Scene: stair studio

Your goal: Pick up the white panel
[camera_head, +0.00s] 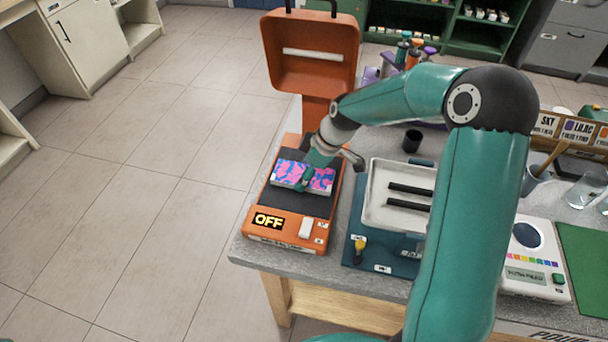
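A flat panel (286,174) with white edges and a pink, blue and purple patterned top lies on the dark bed (315,203) of an orange press. No plain white panel stands out clearly. My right gripper (304,182) reaches down from the right over the panel's middle, its tips at or just above the patterned top. The fingers are small and partly hidden by the wrist, so I cannot tell whether they grip the panel. My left gripper is not in view.
The press's orange lid (312,75) stands raised behind; its display (269,221) reads OFF. A white tray (376,215) with two black bars sits to the right. A black cup (412,141) stands behind it.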

